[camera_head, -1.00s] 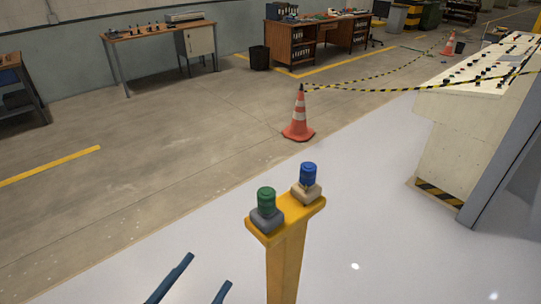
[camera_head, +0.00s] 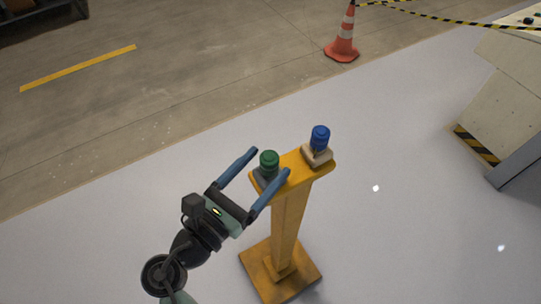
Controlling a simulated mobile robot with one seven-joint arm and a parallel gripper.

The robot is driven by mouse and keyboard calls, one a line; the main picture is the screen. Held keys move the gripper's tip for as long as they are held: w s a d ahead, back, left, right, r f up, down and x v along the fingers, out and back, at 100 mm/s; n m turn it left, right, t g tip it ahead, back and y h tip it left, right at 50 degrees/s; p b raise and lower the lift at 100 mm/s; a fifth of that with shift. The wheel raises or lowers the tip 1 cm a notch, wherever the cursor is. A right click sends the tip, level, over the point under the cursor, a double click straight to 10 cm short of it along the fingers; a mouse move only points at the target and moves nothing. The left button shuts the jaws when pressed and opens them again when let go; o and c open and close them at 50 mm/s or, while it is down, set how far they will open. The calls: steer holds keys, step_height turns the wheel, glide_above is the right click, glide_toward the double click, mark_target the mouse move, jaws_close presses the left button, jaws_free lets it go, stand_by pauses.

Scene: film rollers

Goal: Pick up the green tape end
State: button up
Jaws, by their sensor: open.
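The green tape end (camera_head: 269,160) is a short green cylinder on a grey base, on the left end of the yellow stand's top (camera_head: 300,176). A blue tape end (camera_head: 320,138) sits on a beige base at the right end of the same top. My gripper (camera_head: 270,162) is open, with its two blue fingers in the picture on the left and lower right of the green tape end. The fingertips reach about level with it in the picture. I cannot tell whether either finger touches it. The near finger hides part of the grey base.
The yellow stand's post rises from a square foot (camera_head: 281,270) on the pale floor. An orange cone (camera_head: 342,36) with black-and-yellow tape stands behind. A beige console (camera_head: 508,98) is at the right. The pale floor around the stand is clear.

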steer(key=shift+w+d+r+p, duration=0.15)
steer(key=shift+w+d+p, duration=0.2)
steer(key=shift+w, duration=0.05)
steer(key=x, duration=0.2)
steer(key=p+x, duration=0.1)
steer(key=x, duration=0.1)
steer(key=shift+w+d+f, duration=0.1)
steer(key=shift+w+f, duration=0.1)
steer(key=shift+f, duration=0.05)
jaws_close()
